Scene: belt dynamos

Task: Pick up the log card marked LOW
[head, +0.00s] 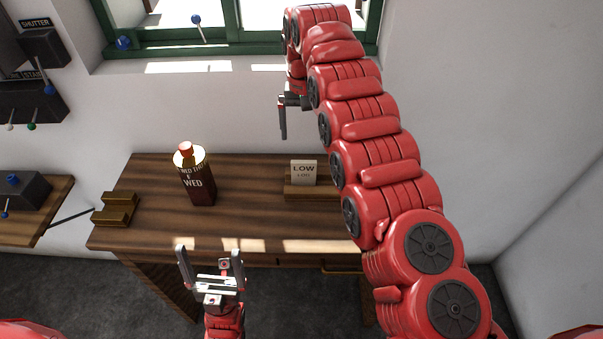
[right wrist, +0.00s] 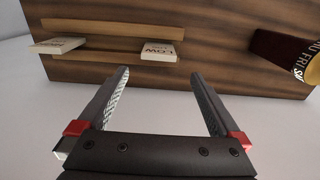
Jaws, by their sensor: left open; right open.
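The log card marked LOW (head: 303,171) is a small pale card standing upright in a wooden rack (head: 311,192) on the desk. In the right wrist view the LOW card (right wrist: 158,51) sits at the rack (right wrist: 112,29), beyond the fingers and apart from them. My right gripper (head: 283,122) is open and empty, above and behind the desk near the wall; its fingers also show in the right wrist view (right wrist: 160,85). My left gripper (head: 209,254) is open and empty in front of the desk's front edge.
Another pale card (right wrist: 58,46) sits at the rack; my right arm hides it in the head view. Brass blocks (head: 115,209) lie at the desk's left end. The desk (head: 250,215) is clear between.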

